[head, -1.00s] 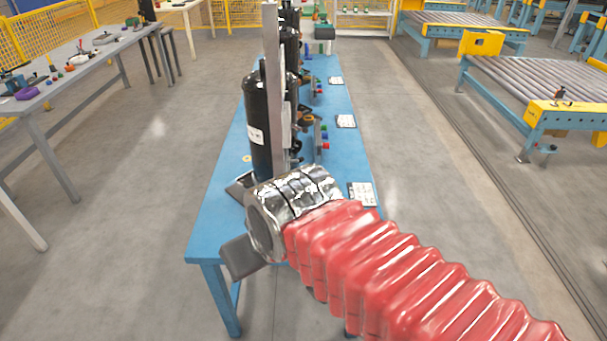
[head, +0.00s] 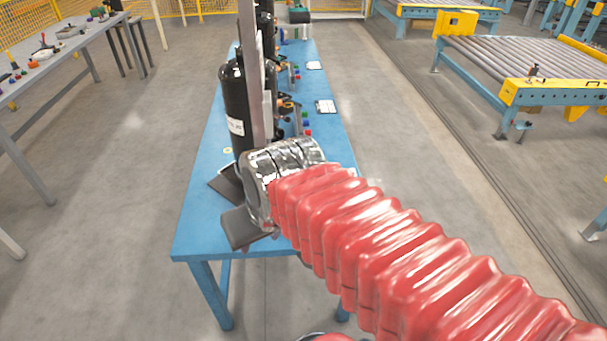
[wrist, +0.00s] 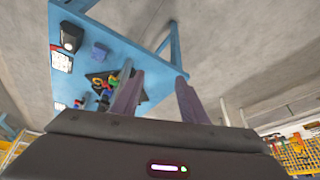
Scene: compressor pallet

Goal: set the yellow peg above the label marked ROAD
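My gripper (wrist: 157,92) has its two fingers apart in the wrist view, with nothing seen between them. Several coloured pegs (wrist: 108,93) in red, green and blue stand close together on the blue table, beside the left finger. I cannot make out the yellow peg. White label cards lie on the table, one in the head view (head: 326,106) and one in the wrist view (wrist: 61,61). Their print is too small to read, so I cannot tell which says ROAD.
A black compressor tank (head: 236,100) stands on the blue table (head: 190,235), beside a tall grey post (head: 252,75). A grey bench (head: 75,40) with small parts is at left. Roller conveyors (head: 520,65) are at right. The floor between is clear.

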